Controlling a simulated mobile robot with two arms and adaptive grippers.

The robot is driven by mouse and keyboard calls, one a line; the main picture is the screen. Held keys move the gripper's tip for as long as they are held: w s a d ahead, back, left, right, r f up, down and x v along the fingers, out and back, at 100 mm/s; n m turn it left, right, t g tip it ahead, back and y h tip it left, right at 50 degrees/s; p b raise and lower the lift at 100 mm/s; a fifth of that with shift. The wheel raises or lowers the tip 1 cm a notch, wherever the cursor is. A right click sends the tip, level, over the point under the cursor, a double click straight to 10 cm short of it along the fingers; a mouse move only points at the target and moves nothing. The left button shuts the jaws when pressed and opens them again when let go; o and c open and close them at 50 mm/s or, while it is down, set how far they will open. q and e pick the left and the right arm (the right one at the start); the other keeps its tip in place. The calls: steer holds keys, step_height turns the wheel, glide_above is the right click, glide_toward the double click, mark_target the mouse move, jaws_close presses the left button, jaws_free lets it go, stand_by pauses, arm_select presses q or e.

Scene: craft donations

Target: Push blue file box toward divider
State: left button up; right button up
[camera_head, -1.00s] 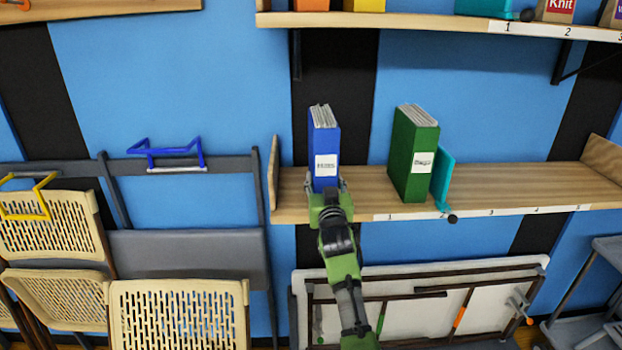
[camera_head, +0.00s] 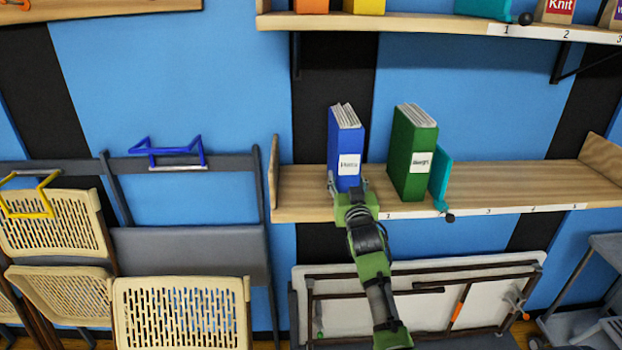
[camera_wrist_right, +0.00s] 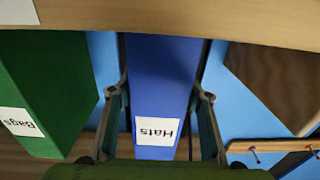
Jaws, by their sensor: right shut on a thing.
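The blue file box (camera_head: 345,142) stands upright on the wooden shelf, with a white label on its front. In the right wrist view the blue file box (camera_wrist_right: 158,85) lies between the fingers and its label reads "Hats". My right gripper (camera_head: 348,186) is shut on its lower part from the front. The teal divider (camera_head: 440,178) stands on the shelf against the right side of a green file box (camera_head: 413,150). A gap of bare shelf lies between the blue and green boxes. The green box (camera_wrist_right: 35,90) also shows in the right wrist view. My left gripper is not in view.
The wooden shelf (camera_head: 510,180) is bare right of the divider and has a numbered strip on its front edge. Its left end panel (camera_head: 274,175) is left of the blue box. An upper shelf (camera_head: 420,22) holds several items. Folded chairs (camera_head: 180,310) hang at the left.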

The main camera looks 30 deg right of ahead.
steer(key=shift+s+d+p, duration=0.2)
steer(key=shift+s+d, duration=0.25)
steer(key=shift+d, duration=0.3)
steer(key=shift+s+d+p, duration=0.25)
steer(key=shift+s+d, duration=0.25)
steer(key=shift+d, duration=0.25)
steer(key=shift+s+d+p, duration=0.2)
steer(key=shift+s+d, duration=0.25)
steer(key=shift+d, duration=0.3)
steer(key=shift+s+d+p, duration=0.1)
steer(key=shift+s+d, duration=0.4)
steer(key=shift+d, duration=0.3)
steer(key=shift+s+d+p, duration=0.15)
steer(key=shift+s+d, duration=0.3)
steer(key=shift+d, duration=0.35)
steer(key=shift+s+d+p, duration=0.1)
steer(key=shift+s+d, duration=0.4)
steer(key=shift+d, duration=0.3)
steer(key=o, duration=1.1)
steer(key=shift+c, duration=0.2)
